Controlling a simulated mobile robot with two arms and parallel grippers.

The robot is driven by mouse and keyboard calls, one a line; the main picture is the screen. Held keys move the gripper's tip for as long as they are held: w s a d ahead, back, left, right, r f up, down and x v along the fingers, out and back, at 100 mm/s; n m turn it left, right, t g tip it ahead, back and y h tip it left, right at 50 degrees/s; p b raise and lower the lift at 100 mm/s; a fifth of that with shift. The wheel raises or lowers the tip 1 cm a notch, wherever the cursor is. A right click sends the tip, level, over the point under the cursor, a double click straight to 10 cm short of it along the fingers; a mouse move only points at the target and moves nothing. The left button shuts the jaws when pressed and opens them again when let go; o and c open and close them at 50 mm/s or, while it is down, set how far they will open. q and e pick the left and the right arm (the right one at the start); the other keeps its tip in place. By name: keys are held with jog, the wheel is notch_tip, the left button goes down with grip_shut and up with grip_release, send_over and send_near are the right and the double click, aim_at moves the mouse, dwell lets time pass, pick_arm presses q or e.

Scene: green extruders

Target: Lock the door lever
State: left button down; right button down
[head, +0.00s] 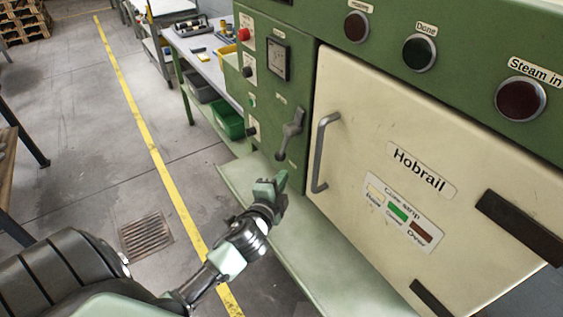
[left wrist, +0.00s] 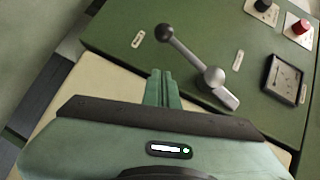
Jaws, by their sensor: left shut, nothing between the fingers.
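The door lever (head: 290,133) is a grey metal lever on the green machine panel, just left of the cream door (head: 385,150). In the head view it slants, with its ball knob at the lower left. In the left wrist view the lever (left wrist: 190,55) shows its dark knob at the upper left and its round hub at the lower right. My left gripper (head: 281,180) is below the knob, apart from it. Its fingers (left wrist: 162,88) are together and empty in the left wrist view. The door looks closed. My right gripper is out of view.
A grey bar handle (head: 320,152) stands out from the door. A pale green ledge (head: 310,255) runs below the machine. Buttons and a dark gauge (head: 277,59) sit higher on the panel. A bench with green and yellow bins stands behind.

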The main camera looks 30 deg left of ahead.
pick_arm(q)
jog(key=w+a+f+p, duration=0.1)
jog(key=w+a+f, duration=0.1)
jog(key=w+a, duration=0.2)
jog(key=shift+x, duration=1.5)
jog(key=shift+r, duration=0.1)
